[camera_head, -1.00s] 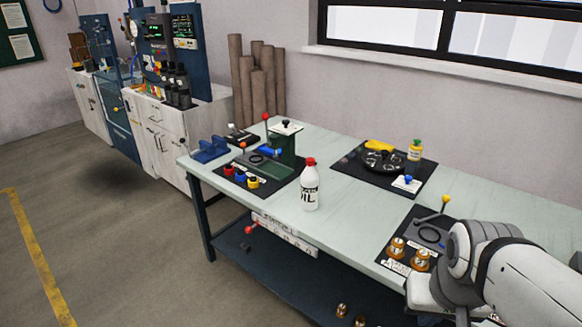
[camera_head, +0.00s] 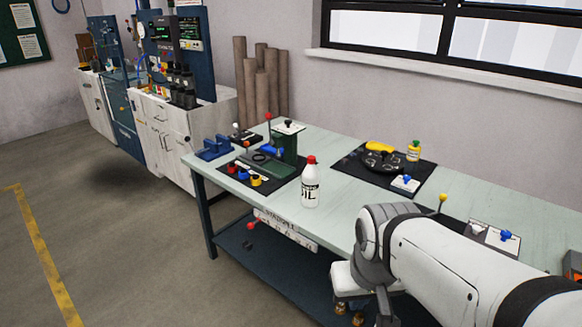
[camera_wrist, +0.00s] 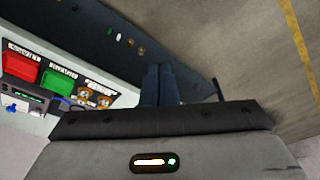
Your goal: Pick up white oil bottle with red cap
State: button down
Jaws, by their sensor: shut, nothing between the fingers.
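The white oil bottle (camera_head: 310,185) with a red cap stands upright near the front edge of the pale green workbench (camera_head: 335,225), left of my arm in the head view. Dark lettering shows on its side. The bottle does not show in the wrist view. My gripper (camera_wrist: 158,70) appears in the wrist view with its two dark fingers together and nothing between them. In the head view my arm reaches in from the lower right, and my gripper is low at the bench's front edge, apart from the bottle and to its right.
A dark mat with a green press (camera_head: 285,150) and coloured cups lies left of the bottle.

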aim_at(310, 176)
jog(key=u, duration=0.5)
jog(key=i, duration=1.4)
jog(key=z, duration=0.5)
